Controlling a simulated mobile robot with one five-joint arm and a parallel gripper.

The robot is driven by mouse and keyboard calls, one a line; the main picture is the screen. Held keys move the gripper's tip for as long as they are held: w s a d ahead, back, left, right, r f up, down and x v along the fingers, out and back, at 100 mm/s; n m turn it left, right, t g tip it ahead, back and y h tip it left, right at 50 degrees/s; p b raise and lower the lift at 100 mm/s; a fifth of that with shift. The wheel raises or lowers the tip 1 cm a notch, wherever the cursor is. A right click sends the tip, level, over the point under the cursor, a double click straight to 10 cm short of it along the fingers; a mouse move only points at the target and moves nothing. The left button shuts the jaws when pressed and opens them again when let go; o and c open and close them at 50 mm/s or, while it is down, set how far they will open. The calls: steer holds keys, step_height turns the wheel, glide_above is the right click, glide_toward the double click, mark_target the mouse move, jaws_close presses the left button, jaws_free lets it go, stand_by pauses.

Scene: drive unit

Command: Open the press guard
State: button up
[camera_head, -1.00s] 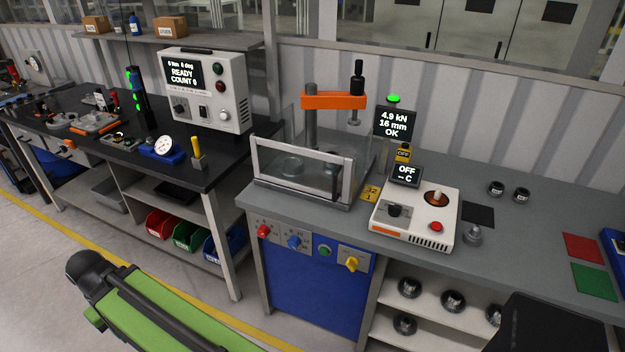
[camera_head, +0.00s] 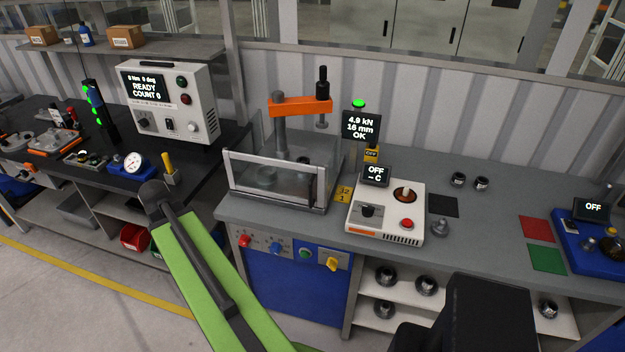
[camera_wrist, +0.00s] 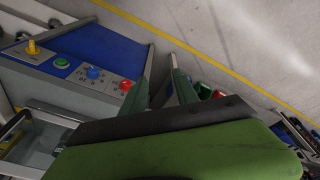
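The press guard (camera_head: 276,197) is a clear panel in a grey frame. It stands upright across the front of the press, closing off the space under the orange press head (camera_head: 300,106). Part of the guard frame also shows at the lower left of the wrist view (camera_wrist: 50,118). In the wrist view, my gripper (camera_wrist: 162,62) shows two dark green fingers with a gap between them and nothing held. It is over the floor side of the bench, apart from the guard. In the head view my green arm hides or leaves out the gripper.
A white heater-like unit (camera_head: 385,211) stands right of the press. A display (camera_head: 361,126) reads 4.9 kN, 16 mm, OK. Knobs (camera_head: 275,248) line the bench front above a blue cabinet (camera_head: 290,285). A black bench (camera_head: 125,185) stands left, with a floor gap between the benches.

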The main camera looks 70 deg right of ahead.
steer(key=s+d+r+m+g+h+p, duration=0.1)
steer(key=s+d+r+m+p, duration=0.25)
steer(key=s+d, duration=0.6)
steer(key=s+d+r+m+h+p, duration=0.1)
steer(key=s+d+r+m+p, duration=0.15)
steer(key=s+d+r, duration=0.5)
steer(key=s+d+r+m+g+h+p, duration=0.1)
steer(key=s+d+r+m+p, duration=0.2)
steer(key=s+d, duration=0.8)
steer(key=shift+m+y, duration=0.3)
steer(key=shift+m, duration=0.3)
steer(key=b+x, duration=0.5)
steer(key=x, duration=0.1)
steer(key=w+b+x, duration=0.1)
steer(key=b+x, duration=1)
steer(key=x, duration=0.2)
steer(key=shift+w+d+b, duration=0.25)
steer(key=shift+w+b, duration=0.05)
steer(key=shift+w, duration=0.1)
steer(key=shift+r, duration=0.15)
steer(key=shift+c, duration=0.4)
jaws_close()
